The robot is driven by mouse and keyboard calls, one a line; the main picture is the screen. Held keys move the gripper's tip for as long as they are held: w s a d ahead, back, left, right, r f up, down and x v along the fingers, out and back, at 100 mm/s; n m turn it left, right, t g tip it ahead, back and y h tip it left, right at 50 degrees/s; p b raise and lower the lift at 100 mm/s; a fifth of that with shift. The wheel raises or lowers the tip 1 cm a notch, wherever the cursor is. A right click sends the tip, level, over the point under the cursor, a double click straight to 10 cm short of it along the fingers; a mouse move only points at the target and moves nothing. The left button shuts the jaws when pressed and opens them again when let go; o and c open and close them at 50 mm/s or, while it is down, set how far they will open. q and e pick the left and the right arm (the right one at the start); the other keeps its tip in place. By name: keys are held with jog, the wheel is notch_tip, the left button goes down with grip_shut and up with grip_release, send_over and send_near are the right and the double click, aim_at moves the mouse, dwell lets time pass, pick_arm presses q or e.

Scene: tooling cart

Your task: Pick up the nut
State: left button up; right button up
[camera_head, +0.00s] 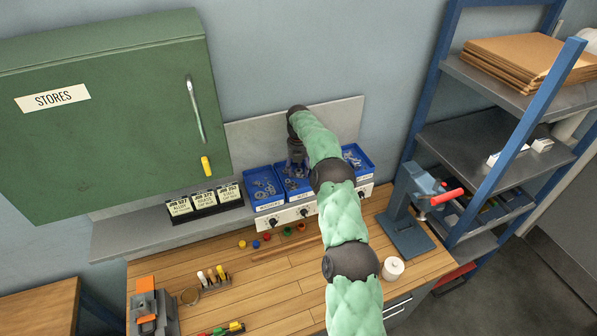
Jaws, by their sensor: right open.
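My right arm, in a green sleeve, reaches up from the bottom of the head view to three blue bins. My right gripper (297,164) is open and points down over the middle blue bin (283,170). Small grey metal pieces lie in this bin, and my gripper and arm hide part of it. I cannot tell a single nut among them. The left blue bin (259,206) holds ring-like grey pieces. The right blue bin (369,162) also holds small metal pieces and is partly behind my arm. My left gripper is not in view.
A grey panel (340,118) stands behind the bins. A green STORES cabinet (110,120) hangs at the left. Label cards (203,201) stand left of the bins. A blue press (405,215) and a white roll (393,268) are at the right. Small coloured parts lie on the wooden bench (285,285).

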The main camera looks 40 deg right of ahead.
jog(key=shift+r, duration=0.1)
grip_shut()
jog(key=shift+s, duration=0.1)
